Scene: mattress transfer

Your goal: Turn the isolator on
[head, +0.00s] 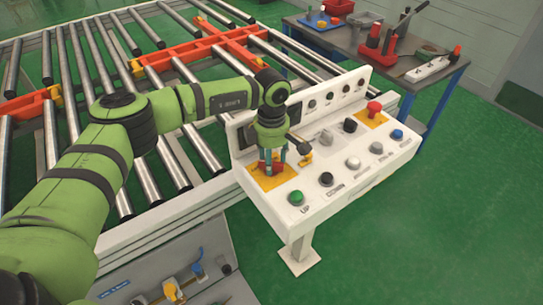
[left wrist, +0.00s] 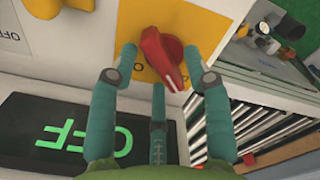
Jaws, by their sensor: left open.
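The isolator is a red rotary knob (left wrist: 161,52) on a yellow plate (left wrist: 205,22), seen at the top middle of the left wrist view. In the head view its yellow plate (head: 284,182) is at the left end of the white control panel (head: 345,195). My left gripper (head: 271,165) points down over the knob, largely hiding it. In the left wrist view my left gripper (left wrist: 161,62) is open, its teal fingers spread around the knob. I cannot tell whether they touch it. A black display (left wrist: 65,138) reads OFF in green. My right gripper is not in view.
The panel has a green button (head: 296,197), black and white buttons, a blue button (head: 396,134) and a red emergency button (head: 374,107). A roller conveyor (head: 105,75) lies behind. A tool table (head: 440,78) stands at the back right. Green floor at right is clear.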

